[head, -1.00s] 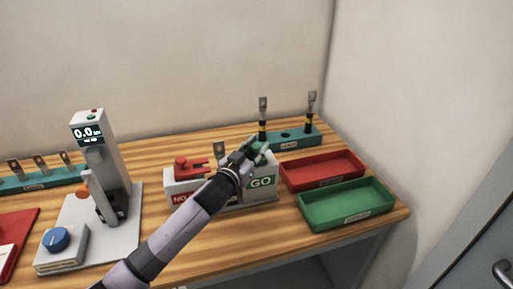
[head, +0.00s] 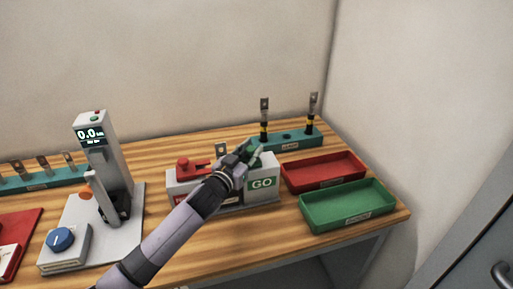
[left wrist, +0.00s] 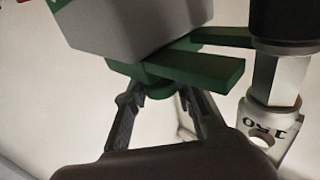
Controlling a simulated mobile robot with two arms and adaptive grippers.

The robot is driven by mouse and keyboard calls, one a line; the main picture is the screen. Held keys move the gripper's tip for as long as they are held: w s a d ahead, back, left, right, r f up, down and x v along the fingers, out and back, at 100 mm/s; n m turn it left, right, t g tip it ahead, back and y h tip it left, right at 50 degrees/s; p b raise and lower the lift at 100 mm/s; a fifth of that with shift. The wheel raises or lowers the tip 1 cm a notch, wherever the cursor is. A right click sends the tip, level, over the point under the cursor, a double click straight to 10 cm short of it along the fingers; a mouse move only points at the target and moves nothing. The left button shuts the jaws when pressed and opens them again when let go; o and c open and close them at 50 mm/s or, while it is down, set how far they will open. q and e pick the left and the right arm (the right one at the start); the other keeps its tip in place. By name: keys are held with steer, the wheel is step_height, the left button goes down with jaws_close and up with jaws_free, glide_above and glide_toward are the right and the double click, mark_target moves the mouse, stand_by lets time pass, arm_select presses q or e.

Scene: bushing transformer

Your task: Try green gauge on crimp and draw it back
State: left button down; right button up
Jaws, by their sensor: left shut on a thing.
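My left gripper (head: 250,154) is shut on the green gauge (head: 257,156), over the GO end of the gauge stand (head: 263,197). In the left wrist view the jaws (left wrist: 165,110) hold the gauge's green knob, and its two flat green prongs (left wrist: 205,66) point toward the crimp barrel (left wrist: 279,82) of a cable lug. One prong overlaps the barrel in the picture; I cannot tell whether they touch. My right gripper is not in view.
The red gauge (head: 184,164) sits on the NO GO end. A teal rack (head: 301,141) with two lugs stands behind. A red tray (head: 330,182) and a green tray (head: 352,215) are empty at right. A press with display (head: 104,150) stands at left.

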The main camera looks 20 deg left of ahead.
arm_select(q)
steer(key=c, duration=1.3)
jaws_free()
steer(key=s, duration=0.4)
steer(key=s+a, duration=0.1)
steer(key=s, duration=0.3)
steer(key=s+a, duration=0.1)
steer(key=s, duration=0.2)
steer(key=shift+s+a, duration=0.1)
steer(key=shift+s, duration=0.3)
